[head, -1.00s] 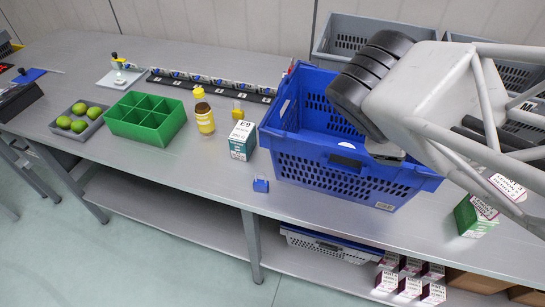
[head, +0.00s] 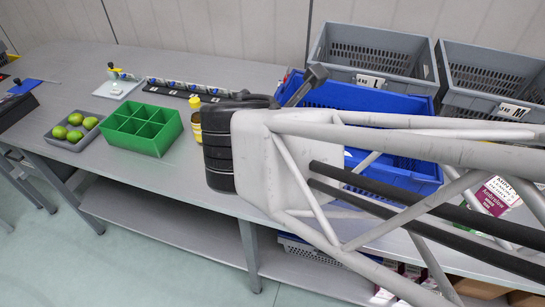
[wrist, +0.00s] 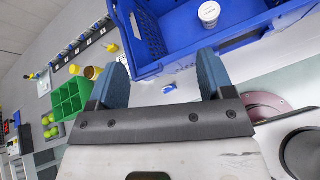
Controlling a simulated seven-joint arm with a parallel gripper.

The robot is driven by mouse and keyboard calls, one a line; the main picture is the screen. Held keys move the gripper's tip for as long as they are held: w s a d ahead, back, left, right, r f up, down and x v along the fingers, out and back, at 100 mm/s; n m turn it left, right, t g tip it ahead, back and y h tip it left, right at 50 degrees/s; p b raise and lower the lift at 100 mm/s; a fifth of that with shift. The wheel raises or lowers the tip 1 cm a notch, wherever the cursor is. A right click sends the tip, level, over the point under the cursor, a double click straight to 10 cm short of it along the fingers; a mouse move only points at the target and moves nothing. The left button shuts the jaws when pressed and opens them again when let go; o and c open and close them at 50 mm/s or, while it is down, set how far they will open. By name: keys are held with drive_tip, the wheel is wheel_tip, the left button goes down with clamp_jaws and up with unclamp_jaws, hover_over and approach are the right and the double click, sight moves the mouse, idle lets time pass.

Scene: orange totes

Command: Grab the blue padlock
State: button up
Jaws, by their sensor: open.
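The blue padlock (wrist: 169,88) shows small in the wrist view. It lies on the grey table just outside the blue crate (wrist: 150,70), in the space between my two fingers as seen there. In the head view the padlock is hidden behind my arm. My gripper (wrist: 163,76) is open, its two blue-grey fingers wide apart with nothing between them at the tips. The padlock appears beyond the fingertips, and I see no contact. In the head view my arm reaches across the front of the blue crate (head: 345,95) and covers the table there.
A green divided box (head: 143,130) and a grey tray (head: 68,143) of limes (head: 75,118) stand to the left. A yellow bottle (head: 195,103) is partly hidden by my arm. Grey totes (head: 375,50) stand behind. A white round item (wrist: 208,12) shows inside the crate.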

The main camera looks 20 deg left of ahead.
drive_tip(key=shift+s+a+n+t+y, duration=0.7)
drive_tip(key=shift+s+a+n+y, duration=0.9)
drive_tip(key=shift+a+n, duration=1.8)
drive_tip(key=shift+m, duration=0.5)
drive_tip(key=f, duration=2.7)
drive_tip(key=shift+s+a, duration=0.15)
drive_tip(key=shift+a, duration=0.25)
drive_tip(key=shift+f, duration=0.1)
drive_tip(key=shift+x, duration=1.3)
drive_tip(key=shift+d, duration=0.1)
drive_tip(key=shift+x, duration=2.6)
drive_tip(key=shift+d, duration=0.1)
